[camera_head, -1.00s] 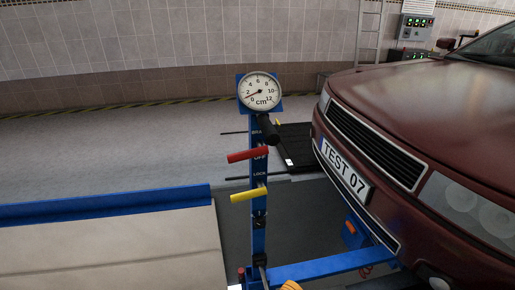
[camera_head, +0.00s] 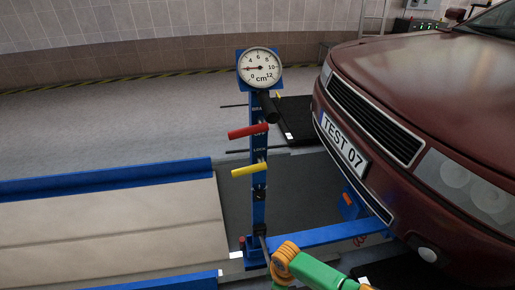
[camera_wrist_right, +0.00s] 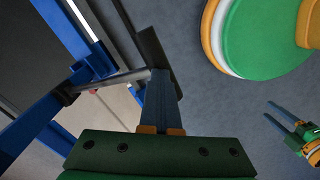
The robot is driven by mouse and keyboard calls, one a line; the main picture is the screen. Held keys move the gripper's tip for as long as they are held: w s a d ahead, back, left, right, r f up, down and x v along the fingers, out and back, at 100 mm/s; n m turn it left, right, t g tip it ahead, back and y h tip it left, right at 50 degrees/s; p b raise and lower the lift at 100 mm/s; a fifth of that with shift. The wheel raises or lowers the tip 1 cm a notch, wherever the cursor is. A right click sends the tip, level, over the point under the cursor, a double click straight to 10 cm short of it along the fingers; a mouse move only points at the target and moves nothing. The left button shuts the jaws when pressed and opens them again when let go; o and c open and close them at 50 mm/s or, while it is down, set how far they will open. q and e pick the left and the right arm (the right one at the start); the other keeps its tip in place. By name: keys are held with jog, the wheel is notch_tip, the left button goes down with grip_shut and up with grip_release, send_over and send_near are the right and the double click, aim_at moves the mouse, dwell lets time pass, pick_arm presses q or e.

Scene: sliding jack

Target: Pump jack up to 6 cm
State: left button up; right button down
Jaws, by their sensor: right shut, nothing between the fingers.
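The jack's blue column (camera_head: 259,205) stands in front of the car in the head view. Its round cm gauge (camera_head: 260,67) has the needle pointing left, near 2. A red handle (camera_head: 248,131) and a yellow handle (camera_head: 248,170) stick out to the left below it. In the right wrist view my right gripper (camera_wrist_right: 164,78) is shut and empty. Its fingers lie at the end of a grey lever (camera_wrist_right: 110,81) that runs to the blue frame; contact cannot be told. My left gripper (camera_wrist_right: 277,114) shows at the right edge there, fingers apart.
The dark red car (camera_head: 430,90) with plate TEST 07 fills the right side. A blue crossbar (camera_head: 320,235) runs from the column's foot under the car. A blue-edged beige ramp (camera_head: 110,235) lies at left. A black pad (camera_head: 297,120) lies behind the column.

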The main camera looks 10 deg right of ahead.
jog(key=shift+r, duration=0.1)
jog(key=w+r+p, duration=0.3)
jog(key=w+r, duration=0.1)
jog(key=r, duration=0.3)
jog(key=shift+r, duration=0.2)
jog(key=shift+f, duration=0.1)
jog(key=shift+s+f+b, duration=0.45)
jog(key=shift+s+f, duration=0.25)
jog(key=shift+f, duration=0.55)
jog(key=shift+s+f+b, duration=0.45)
jog(key=shift+s+f, duration=0.2)
jog(key=shift+f, duration=0.65)
jog(key=shift+s+f+b, duration=0.45)
jog(key=shift+s+f, duration=0.25)
jog(key=shift+f, duration=0.55)
